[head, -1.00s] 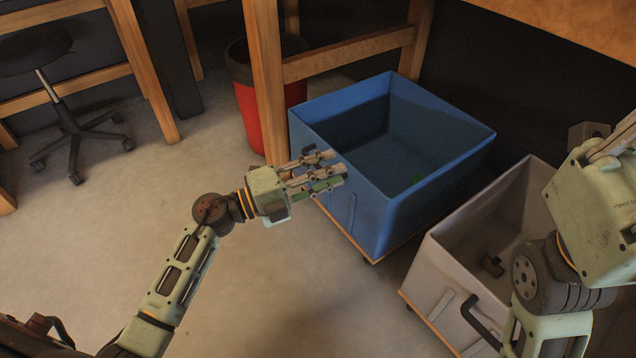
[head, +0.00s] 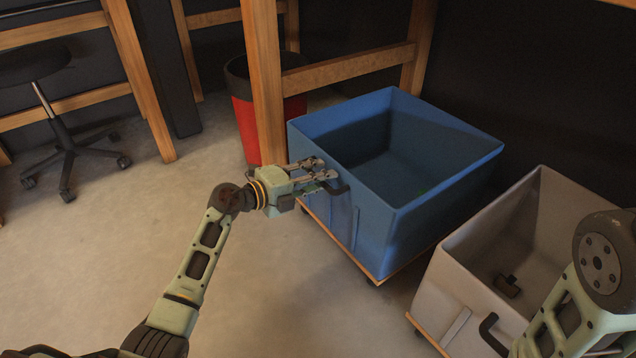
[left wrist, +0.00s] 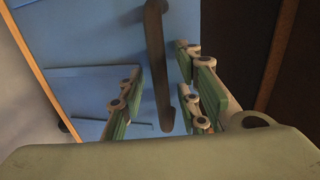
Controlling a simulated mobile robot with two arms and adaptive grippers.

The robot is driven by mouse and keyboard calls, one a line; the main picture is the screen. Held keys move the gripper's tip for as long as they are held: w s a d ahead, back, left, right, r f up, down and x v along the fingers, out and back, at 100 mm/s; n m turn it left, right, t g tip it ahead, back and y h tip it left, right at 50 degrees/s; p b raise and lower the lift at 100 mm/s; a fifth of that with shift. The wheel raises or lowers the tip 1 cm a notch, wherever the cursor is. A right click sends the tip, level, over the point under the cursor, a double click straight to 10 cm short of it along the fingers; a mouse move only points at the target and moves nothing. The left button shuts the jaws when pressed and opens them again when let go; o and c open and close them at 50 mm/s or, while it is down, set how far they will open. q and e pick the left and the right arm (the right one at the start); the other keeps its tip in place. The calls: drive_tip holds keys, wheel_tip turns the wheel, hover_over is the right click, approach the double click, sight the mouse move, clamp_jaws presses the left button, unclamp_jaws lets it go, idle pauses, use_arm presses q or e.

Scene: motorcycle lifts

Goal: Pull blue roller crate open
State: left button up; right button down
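The blue roller crate (head: 370,225) stands on a wooden wheeled base under the wooden bench frame, its open top showing a mostly empty inside. Its dark handle (head: 338,188) is on the front side facing my left arm. My left gripper (head: 318,174) is at that handle. In the left wrist view the gripper (left wrist: 162,98) has its fingers apart, with the dark handle (left wrist: 157,60) between them and the blue crate wall (left wrist: 90,40) behind. I see no clear contact with the handle. My right arm shows at the lower right, but its gripper is out of view.
A grey crate (head: 465,295) with a dark handle (head: 488,330) and a small dark object (head: 507,286) inside stands right of the blue crate. A red bin (head: 246,130) and a bench leg (head: 264,80) are behind. A stool (head: 62,135) stands far left. Floor at left is clear.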

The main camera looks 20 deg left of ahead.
use_arm(q)
drive_tip(key=shift+c, duration=0.3)
clamp_jaws()
idle(0.4)
